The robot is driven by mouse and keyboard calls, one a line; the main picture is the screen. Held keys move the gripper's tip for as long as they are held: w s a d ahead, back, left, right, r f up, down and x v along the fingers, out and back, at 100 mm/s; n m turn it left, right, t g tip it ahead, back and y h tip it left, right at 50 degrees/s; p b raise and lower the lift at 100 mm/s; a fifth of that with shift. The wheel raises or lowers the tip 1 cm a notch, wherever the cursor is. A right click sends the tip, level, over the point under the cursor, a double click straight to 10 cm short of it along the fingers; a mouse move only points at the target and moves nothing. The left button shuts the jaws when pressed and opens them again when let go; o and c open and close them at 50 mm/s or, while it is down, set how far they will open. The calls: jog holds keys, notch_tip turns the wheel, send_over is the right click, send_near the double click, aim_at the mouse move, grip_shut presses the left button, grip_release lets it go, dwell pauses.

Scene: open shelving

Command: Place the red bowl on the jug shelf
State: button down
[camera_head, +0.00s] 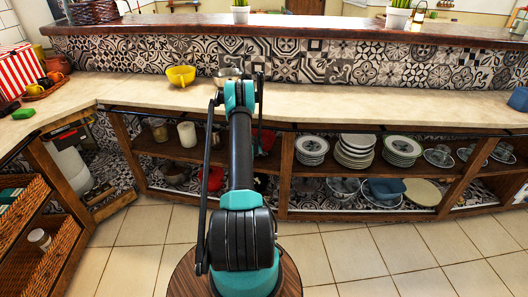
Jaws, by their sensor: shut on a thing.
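My arm rises through the middle of the view and bends at a teal joint near the counter edge. My gripper is hidden behind my own arm, so its jaws and anything in them do not show. A red thing (264,140), perhaps the red bowl, shows just right of my arm at upper-shelf height; I cannot tell whether it is held or resting. Another red, rounded vessel (212,179) sits on the lower level, left of my arm. The left bay's upper shelf (152,147) holds a jar and a white cylinder; I cannot make out a jug clearly.
Stacked plates (355,151) fill the right bay's upper shelf, with a blue bowl (386,188) below. Wooden posts divide the bays. The tiled floor in front is clear.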

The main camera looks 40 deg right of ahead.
jog(key=shift+f, duration=0.15)
jog(key=c, duration=1.3)
grip_release()
jog(key=shift+o, duration=0.2)
jog(key=v, duration=1.2)
